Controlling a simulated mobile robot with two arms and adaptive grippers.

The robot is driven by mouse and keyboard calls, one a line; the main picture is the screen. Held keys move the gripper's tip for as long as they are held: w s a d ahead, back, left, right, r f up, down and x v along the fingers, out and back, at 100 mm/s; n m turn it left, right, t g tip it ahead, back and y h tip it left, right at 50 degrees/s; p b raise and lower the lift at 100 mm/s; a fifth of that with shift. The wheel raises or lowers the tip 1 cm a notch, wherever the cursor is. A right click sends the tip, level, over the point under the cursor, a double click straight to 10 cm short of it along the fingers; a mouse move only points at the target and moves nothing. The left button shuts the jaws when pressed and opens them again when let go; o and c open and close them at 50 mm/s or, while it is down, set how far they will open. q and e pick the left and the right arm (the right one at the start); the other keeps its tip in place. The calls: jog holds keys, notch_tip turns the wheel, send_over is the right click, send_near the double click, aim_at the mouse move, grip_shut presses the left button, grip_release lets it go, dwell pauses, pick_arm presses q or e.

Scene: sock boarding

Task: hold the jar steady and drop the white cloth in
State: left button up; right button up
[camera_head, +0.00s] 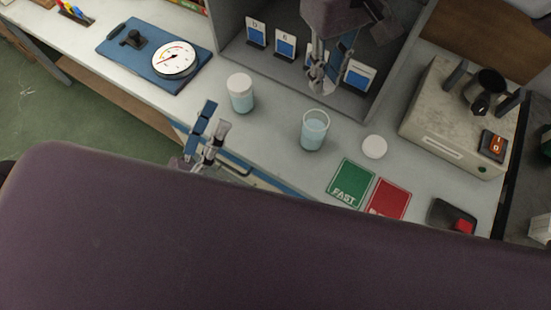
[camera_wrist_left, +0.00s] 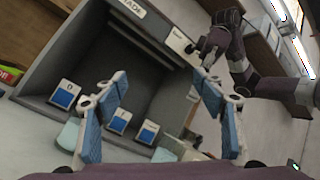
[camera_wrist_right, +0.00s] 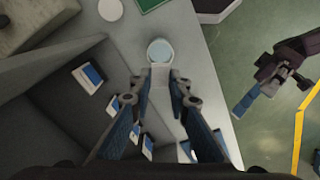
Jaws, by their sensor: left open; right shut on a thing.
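The open clear jar (camera_head: 314,131) holds pale blue liquid and stands upright mid-table. It also shows from above in the right wrist view (camera_wrist_right: 160,48). Its white round lid (camera_head: 374,147) lies on the table to its right. My right gripper (camera_head: 318,84) is above and behind the jar, by the cabinet's mouth. In the right wrist view it is shut on a small pale piece, seemingly the white cloth (camera_wrist_right: 160,75), apart from the jar. My left gripper (camera_head: 207,140) is open and empty at the table's front edge, left of the jar.
A second jar with a white lid (camera_head: 240,92) stands to the left. The grey cabinet (camera_head: 232,30) with several swatch cards is behind. A dial gauge (camera_head: 173,60), a green card (camera_head: 350,183), a red card (camera_head: 388,200) and a grey box device (camera_head: 425,115) surround the jar.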

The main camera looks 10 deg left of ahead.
pick_arm(q)
jog(key=s+d+f+m+g+h, duration=0.15)
jog(key=d+m+g, duration=0.35)
jog(key=d, duration=0.6)
jog(key=m+g+y, duration=0.2)
jog(key=m, duration=0.2)
send_near(306, 137)
jog(key=shift+w+d+r, duration=0.3)
jog(key=shift+w+r, duration=0.25)
jog(key=shift+r, duration=0.15)
jog(key=shift+w+f+g, duration=0.1)
jog(key=shift+f+g, duration=0.3)
jog(key=shift+f, duration=0.1)
jog(key=x, duration=1.1)
jog(key=shift+w+f, duration=0.15)
jog(key=shift+w, duration=0.25)
jog(key=shift+c, duration=0.7)
jog(key=c, duration=1.3)
